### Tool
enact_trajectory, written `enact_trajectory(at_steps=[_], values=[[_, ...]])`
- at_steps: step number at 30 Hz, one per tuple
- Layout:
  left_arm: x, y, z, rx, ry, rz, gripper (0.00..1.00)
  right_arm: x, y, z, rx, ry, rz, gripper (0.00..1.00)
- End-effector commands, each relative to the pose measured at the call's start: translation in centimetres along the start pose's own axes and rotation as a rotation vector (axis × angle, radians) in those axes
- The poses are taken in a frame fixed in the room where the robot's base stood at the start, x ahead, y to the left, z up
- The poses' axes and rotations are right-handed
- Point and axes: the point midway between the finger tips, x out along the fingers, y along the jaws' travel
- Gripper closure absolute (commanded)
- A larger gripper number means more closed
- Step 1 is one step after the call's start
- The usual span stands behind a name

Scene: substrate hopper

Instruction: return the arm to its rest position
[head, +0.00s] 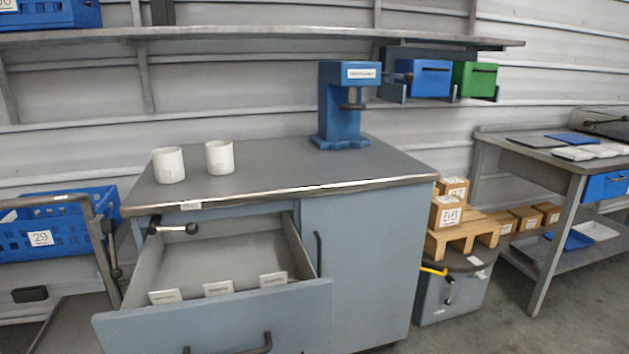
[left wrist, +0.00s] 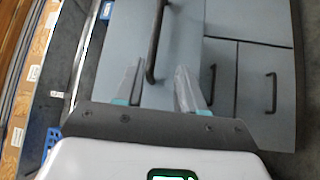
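My left gripper (left wrist: 160,70) shows only in the left wrist view. Its two pale fingers are spread apart with nothing clasped. A dark bar handle (left wrist: 157,40) on a grey-blue front shows between and beyond the fingertips; I cannot tell how far off it is. In the head view the workbench cabinet (head: 368,260) has its upper left drawer (head: 215,318) pulled out. White label cards (head: 219,288) stand inside along its front. Neither gripper shows in the head view, and my right gripper is in no view.
Two white cups (head: 219,157) and a blue press (head: 341,110) stand on the cabinet top. A blue crate (head: 58,236) is at left. Boxes on a wooden pallet (head: 462,236) and a side table (head: 535,158) are at right. The open drawer juts out in front.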

Motion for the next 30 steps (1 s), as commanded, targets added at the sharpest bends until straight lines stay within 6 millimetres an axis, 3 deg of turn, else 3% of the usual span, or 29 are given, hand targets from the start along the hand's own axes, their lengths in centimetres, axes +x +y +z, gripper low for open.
enact_trajectory(at_steps=[4, 7, 11, 14, 17, 21, 24, 27, 30], values=[[2.4, -0.9, 4.2, -0.072, -0.084, 0.005, 0.61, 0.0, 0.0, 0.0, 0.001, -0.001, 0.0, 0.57], [3.8, -2.8, 6.6, -0.126, -0.095, -0.054, 0.61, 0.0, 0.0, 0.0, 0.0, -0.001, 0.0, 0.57], [4.9, -6.6, 9.5, -0.125, -0.097, -0.205, 0.61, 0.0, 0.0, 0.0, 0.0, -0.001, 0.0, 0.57], [4.7, -10.6, 12.2, -0.08, -0.115, -0.376, 0.61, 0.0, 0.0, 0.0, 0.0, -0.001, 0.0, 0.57], [3.0, -15.2, 15.3, 0.001, -0.171, -0.6, 0.61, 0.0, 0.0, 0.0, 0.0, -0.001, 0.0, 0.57], [-2.5, -20.6, 19.3, 0.13, -0.335, -0.938, 0.61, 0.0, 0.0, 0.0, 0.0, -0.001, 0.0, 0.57], [-7.0, -22.6, 21.1, 0.189, -0.482, -1.125, 0.61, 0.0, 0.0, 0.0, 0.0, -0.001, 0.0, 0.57], [-10.5, -23.1, 22.2, 0.228, -0.636, -1.237, 0.61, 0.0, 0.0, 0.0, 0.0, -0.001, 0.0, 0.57], [-12.7, -22.9, 23.4, 0.285, -0.808, -1.262, 0.61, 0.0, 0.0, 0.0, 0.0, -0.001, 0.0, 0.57]])
